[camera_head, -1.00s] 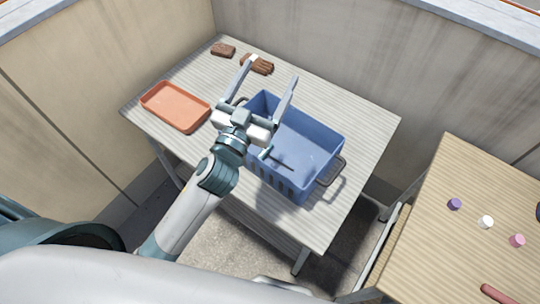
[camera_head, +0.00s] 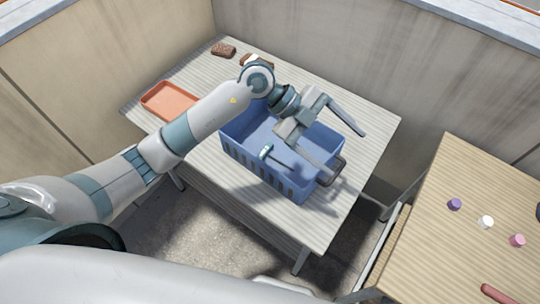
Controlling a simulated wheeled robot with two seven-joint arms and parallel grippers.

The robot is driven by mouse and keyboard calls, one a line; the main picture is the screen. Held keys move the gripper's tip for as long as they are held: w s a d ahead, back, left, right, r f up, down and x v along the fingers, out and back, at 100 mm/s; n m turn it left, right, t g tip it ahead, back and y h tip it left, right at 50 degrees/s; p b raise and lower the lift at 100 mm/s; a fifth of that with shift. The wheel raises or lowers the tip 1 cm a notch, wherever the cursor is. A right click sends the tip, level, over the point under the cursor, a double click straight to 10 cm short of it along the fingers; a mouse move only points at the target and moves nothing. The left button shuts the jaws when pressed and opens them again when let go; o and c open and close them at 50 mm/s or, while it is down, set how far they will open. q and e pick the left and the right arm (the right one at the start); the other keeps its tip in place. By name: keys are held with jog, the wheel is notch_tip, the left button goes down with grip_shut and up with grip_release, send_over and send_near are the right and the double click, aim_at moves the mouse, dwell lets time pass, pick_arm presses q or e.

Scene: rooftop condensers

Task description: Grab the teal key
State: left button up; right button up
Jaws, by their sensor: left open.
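The teal key (camera_head: 265,152) lies inside the blue basket (camera_head: 240,153), near its front left part. Its teal head shows, and a dark thin part runs to the right of it. The basket stands on the table. My left gripper (camera_head: 349,147) is open and empty above the right part of the basket, with its fingers pointing to the right and spread wide. It is to the right of the key and apart from it. My right gripper is not in view.
An orange tray (camera_head: 170,101) lies at the table's left. Brown blocks (camera_head: 223,50) sit at the back. A second table (camera_head: 455,240) at the right holds a purple piece (camera_head: 454,203), a white piece (camera_head: 486,222), a pink piece (camera_head: 517,240) and a red bar (camera_head: 497,293).

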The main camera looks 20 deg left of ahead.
pick_arm(q)
jog(key=w+a+f+n+y, duration=0.1)
jog(key=w+a+y, duration=0.1)
jog(key=a, duration=0.4)
jog(key=w+a+f+n+t+y, duration=0.1)
jog(key=w+a+n+y, duration=0.1)
jog(key=a+y, duration=0.3)
jog(key=w+a+f+n+y, duration=0.2)
jog(key=w+a+y, duration=0.2)
jog(key=a, duration=0.5)
jog(key=shift+w, duration=0.1)
jog(key=p, duration=0.3)
send_over(265, 152)
notch_tip(265, 152, down, 11)
jog(key=shift+r, duration=0.1)
jog(key=shift+f, duration=0.45)
jog(key=shift+f+p, duration=0.45)
jog(key=shift+f, duration=2.45)
